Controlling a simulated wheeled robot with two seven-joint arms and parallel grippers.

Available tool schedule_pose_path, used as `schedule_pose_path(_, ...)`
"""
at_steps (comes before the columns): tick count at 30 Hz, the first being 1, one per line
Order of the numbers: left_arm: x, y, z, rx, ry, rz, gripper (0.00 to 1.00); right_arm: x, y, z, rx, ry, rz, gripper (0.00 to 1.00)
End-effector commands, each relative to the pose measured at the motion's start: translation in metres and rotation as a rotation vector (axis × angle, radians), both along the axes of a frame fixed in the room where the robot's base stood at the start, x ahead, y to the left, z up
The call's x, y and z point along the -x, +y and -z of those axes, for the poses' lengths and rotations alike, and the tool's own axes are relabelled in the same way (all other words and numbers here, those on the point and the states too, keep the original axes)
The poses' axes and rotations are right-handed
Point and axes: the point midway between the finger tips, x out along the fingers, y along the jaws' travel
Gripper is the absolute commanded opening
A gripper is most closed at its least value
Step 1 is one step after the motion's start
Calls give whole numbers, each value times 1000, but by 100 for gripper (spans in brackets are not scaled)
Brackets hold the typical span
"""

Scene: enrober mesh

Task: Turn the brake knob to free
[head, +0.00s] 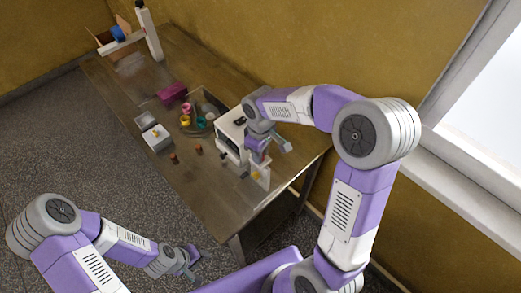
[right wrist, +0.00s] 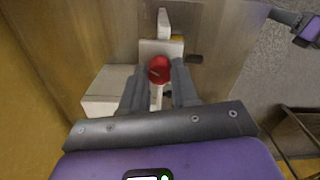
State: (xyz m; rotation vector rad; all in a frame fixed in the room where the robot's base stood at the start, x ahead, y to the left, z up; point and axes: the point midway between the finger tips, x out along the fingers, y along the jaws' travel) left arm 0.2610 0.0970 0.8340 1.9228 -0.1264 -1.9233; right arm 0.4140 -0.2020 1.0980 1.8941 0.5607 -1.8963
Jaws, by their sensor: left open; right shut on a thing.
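In the right wrist view a red round knob (right wrist: 158,70), which looks like the brake knob, sits in front of a pale block (right wrist: 161,48). A dark line marks its face; which setting it points to cannot be read. My right gripper (right wrist: 158,84) has one finger on each side of the knob and is shut on it. In the head view my right gripper (head: 262,158) is at the near end of the table beside a white machine (head: 229,148), and hides the knob. My left gripper (head: 183,265) is open and empty, off the table's near left side.
On the wooden table (head: 215,200) stand a tray with coloured cups (head: 195,115), a magenta block (head: 172,92), a white box (head: 156,138) and two small reddish pieces (head: 175,158). A white frame (head: 149,35) stands at the far end. The near left tabletop is clear.

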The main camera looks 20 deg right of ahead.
Motion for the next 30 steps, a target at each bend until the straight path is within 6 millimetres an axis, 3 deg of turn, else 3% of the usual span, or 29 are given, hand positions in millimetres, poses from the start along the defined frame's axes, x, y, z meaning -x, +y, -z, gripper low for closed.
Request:
schedule_pose_path(15, 0, 0, -15, 0, 0, 0, 43, -1, 0, -2, 0, -3, -419, 0)
schedule_pose_path(30, 0, 0, -19, 0, 0, 0, 43, -1, 0, -1, 1, -3, -560, 0)
